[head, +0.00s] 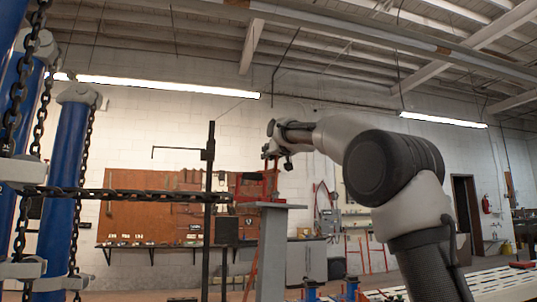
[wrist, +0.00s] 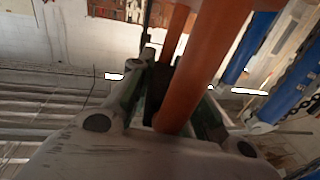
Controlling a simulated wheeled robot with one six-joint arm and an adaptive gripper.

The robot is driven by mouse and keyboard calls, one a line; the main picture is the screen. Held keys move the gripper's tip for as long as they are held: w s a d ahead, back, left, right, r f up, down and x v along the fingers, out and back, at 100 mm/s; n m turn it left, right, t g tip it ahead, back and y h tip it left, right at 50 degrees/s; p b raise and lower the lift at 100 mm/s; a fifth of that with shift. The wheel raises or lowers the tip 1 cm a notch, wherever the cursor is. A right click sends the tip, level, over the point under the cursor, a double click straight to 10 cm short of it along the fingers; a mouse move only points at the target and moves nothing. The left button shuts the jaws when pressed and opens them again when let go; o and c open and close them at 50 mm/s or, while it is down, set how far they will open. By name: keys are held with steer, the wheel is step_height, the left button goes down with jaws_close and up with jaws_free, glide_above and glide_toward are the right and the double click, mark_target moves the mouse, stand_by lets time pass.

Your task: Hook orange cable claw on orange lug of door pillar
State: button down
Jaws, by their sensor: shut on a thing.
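My gripper (head: 281,158) is at the end of my arm in the middle of the head view, above a grey post with a flat top plate (head: 272,206). In the wrist view my gripper (wrist: 172,95) is shut on a thick orange bar (wrist: 208,65), which I take to be the orange cable claw. A second, narrower orange part (wrist: 172,35) shows behind it. In the head view orange parts (head: 270,182) show just below my gripper, close over the plate. I cannot tell claw from lug there, nor whether they touch.
Blue cylinders (head: 66,180) with dark hanging chains stand at the left. A horizontal chain (head: 125,194) runs from them to a thin black upright (head: 208,170). A brown tool board (head: 150,208) is on the back wall.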

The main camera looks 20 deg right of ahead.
steer(key=shift+a+f, duration=0.15)
steer(key=shift+f, duration=2.35)
steer(key=shift+a+f, duration=0.15)
steer(key=shift+f, duration=2.3)
steer(key=c, duration=1.3)
jaws_free()
steer(key=shift+o, duration=0.2)
steer(key=shift+f, duration=0.1)
steer(key=shift+f, duration=0.1)
steer(key=s, duration=0.4)
steer(key=s+d, duration=0.1)
steer(key=s, duration=0.3)
steer(key=s+d, duration=0.1)
steer(key=s, duration=0.3)
steer(key=shift+w, duration=0.1)
